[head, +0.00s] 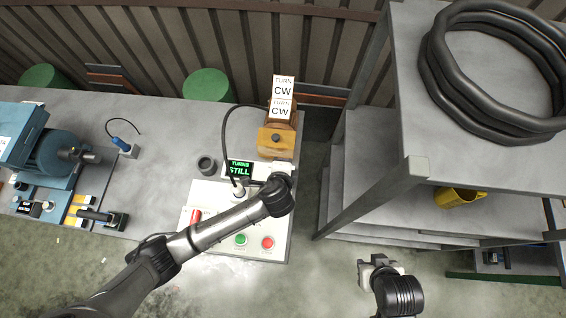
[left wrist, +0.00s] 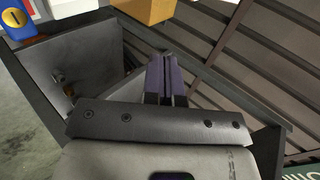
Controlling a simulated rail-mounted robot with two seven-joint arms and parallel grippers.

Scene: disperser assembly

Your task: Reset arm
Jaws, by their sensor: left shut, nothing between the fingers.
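My left arm (head: 205,235) comes in from the lower left and reaches over the control panel (head: 208,190). Its wrist is beside the green "STILL" display (head: 240,168), below the orange block (head: 276,142). In the left wrist view, the two dark fingers of my left gripper (left wrist: 166,78) are together with nothing between them. In the head view the left fingertips are hard to make out. My right gripper (head: 376,266) is at the lower right, over the floor and clear of the bench and rack. Its fingers are too small to judge.
Red (head: 268,243) and green (head: 240,240) buttons sit on the panel's front. A blue motor (head: 58,153) stands at the bench's left. A grey rack (head: 410,165) with coiled black hose (head: 435,75) and a yellow container (head: 455,198) stands right. Floor shows between bench and rack.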

